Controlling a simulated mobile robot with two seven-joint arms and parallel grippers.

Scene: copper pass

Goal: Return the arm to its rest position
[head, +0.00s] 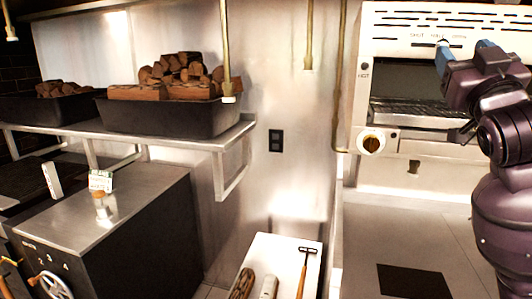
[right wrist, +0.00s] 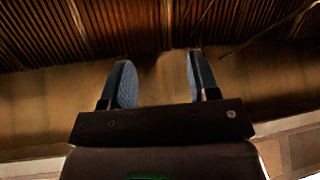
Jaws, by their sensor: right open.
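My right arm (head: 508,200) comes up along the right edge of the head view, dark purple and bent at the elbow. My right gripper (head: 463,52) is raised in front of the steel oven (head: 400,32), with its blue fingertips up near the oven's front. In the right wrist view the two blue-grey fingers (right wrist: 158,85) stand apart with nothing between them. Behind them are a brown surface and dark ribbed slats. My left gripper is not in view.
The oven has a rack (head: 400,110) and a knob (head: 371,143). A wall shelf (head: 185,142) at left carries black bins (head: 165,118) of firewood. Below stands a steel-topped cabinet (head: 100,225) with a handwheel. A white board (head: 270,258) holds a wooden-handled tool. Brass pipes (head: 225,45) hang down.

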